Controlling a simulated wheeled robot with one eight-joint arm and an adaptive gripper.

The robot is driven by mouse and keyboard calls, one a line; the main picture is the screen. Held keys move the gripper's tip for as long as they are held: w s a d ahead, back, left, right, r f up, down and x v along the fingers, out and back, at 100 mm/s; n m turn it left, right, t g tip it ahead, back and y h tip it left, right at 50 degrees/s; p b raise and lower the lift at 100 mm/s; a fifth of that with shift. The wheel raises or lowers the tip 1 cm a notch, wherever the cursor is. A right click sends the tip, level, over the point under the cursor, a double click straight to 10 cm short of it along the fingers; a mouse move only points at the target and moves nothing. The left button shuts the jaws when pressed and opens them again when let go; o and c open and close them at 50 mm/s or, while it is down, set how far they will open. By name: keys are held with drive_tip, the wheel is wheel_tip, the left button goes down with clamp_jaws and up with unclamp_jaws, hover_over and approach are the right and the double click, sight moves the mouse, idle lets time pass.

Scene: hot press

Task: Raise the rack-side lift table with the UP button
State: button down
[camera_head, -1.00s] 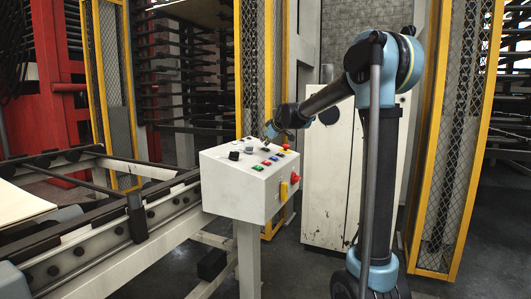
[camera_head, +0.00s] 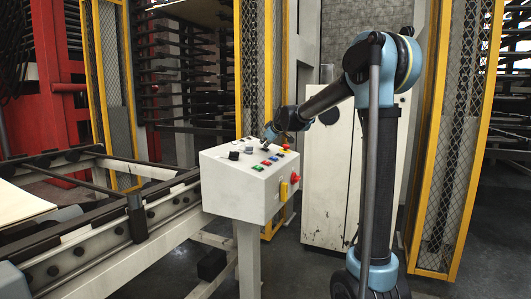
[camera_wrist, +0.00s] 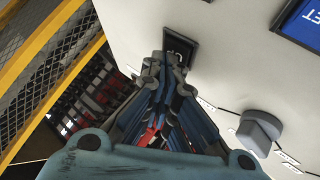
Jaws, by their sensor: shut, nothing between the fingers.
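A white control box (camera_head: 240,185) stands on a post in the middle of the head view, with several coloured buttons and dark knobs on its sloped top. My gripper (camera_head: 268,138) is over the far part of that top. In the wrist view my gripper (camera_wrist: 165,62) is shut and empty, its tips close to a black-framed control (camera_wrist: 181,45) on the white panel. I cannot tell whether they touch. No UP label is readable, so I cannot tell which control is the UP button. I cannot tell which structure is the rack-side lift table.
A grey knob (camera_wrist: 258,131) and a blue label (camera_wrist: 299,22) are on the panel. A rail frame (camera_head: 110,240) with a pale board (camera_head: 20,210) runs at left. Yellow-edged mesh guards (camera_head: 451,150), dark racks (camera_head: 186,75) and a white cabinet (camera_head: 330,190) stand behind.

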drive_tip(key=shift+f, duration=0.2)
drive_tip(key=shift+r, duration=0.1)
idle(0.4)
drive_tip(key=shift+d+r, duration=0.15)
drive_tip(key=shift+r, duration=0.55)
drive_tip(key=shift+s+d+r, duration=0.1)
drive_tip(key=shift+d+r, duration=0.1)
drive_tip(key=shift+r, duration=0.6)
drive_tip(key=shift+s+d+r, duration=0.1)
drive_tip(key=shift+d+r, duration=0.05)
drive_tip(key=shift+r, duration=0.7)
drive_tip(key=shift+s+d+r, duration=0.1)
drive_tip(key=shift+d+r, duration=0.1)
drive_tip(key=shift+r, duration=0.6)
